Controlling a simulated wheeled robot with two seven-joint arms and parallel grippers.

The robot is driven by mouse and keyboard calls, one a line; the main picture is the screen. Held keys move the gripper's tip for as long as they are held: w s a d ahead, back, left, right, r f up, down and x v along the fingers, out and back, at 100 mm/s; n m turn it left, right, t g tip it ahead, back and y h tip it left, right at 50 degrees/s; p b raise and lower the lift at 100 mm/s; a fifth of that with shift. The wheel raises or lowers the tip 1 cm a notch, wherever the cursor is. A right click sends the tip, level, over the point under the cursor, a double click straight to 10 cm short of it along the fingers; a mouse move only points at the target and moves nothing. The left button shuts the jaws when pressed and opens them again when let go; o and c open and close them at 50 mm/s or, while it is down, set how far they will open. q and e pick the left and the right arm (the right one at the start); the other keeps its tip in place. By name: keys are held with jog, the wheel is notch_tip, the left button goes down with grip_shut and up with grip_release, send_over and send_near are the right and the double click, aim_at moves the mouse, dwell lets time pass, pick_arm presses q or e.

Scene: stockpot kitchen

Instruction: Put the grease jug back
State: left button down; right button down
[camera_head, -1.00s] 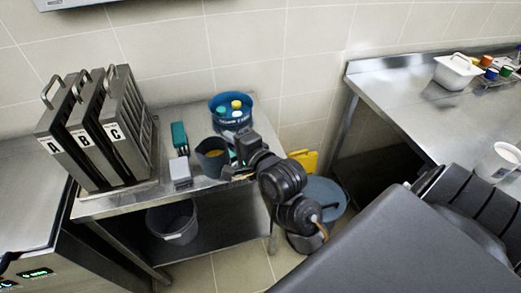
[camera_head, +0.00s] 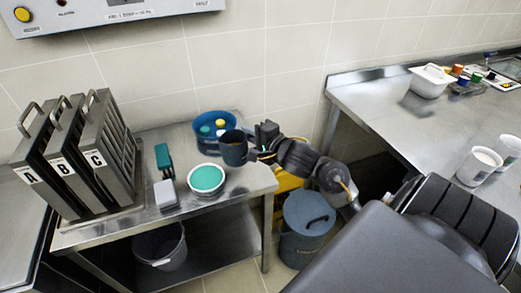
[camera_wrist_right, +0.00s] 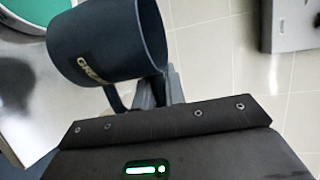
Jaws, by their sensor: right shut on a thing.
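The grease jug (camera_head: 233,153) is a dark blue-grey mug-like vessel with a handle. My right gripper (camera_head: 258,153) is shut on its handle side and holds it above the right end of the low steel table (camera_head: 232,205). In the right wrist view the jug (camera_wrist_right: 105,45) shows part of a yellow label and its handle at the jaws (camera_wrist_right: 145,92). Its opening faces right there, and its contents cannot be seen. My left gripper is not in view.
A white-rimmed round dish with a teal top (camera_head: 206,178) sits just left of the jug. Behind is a blue tub (camera_head: 214,128) with bottles. Racks A, B, C (camera_head: 85,155) stand left.

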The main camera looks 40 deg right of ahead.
jog(key=d+f, duration=0.1)
jog(key=f, duration=0.1)
jog(key=d+f+b, duration=0.1)
jog(key=d+f, duration=0.1)
jog(key=f, duration=0.1)
jog(key=d+f+b, duration=0.1)
jog(key=d+f, duration=0.1)
jog(key=f, duration=0.1)
jog(key=shift+w, duration=0.4)
jog(key=shift+f, duration=0.55)
jog(key=shift+f, duration=0.1)
jog(key=c, duration=1.5)
grip_release()
jog(key=shift+o, duration=0.2)
jog(key=s+r, duration=0.2)
jog(key=s, duration=0.9)
jog(key=shift+s+d+r, duration=0.15)
jog(key=shift+s+r, duration=0.05)
jog(key=shift+s, duration=0.2)
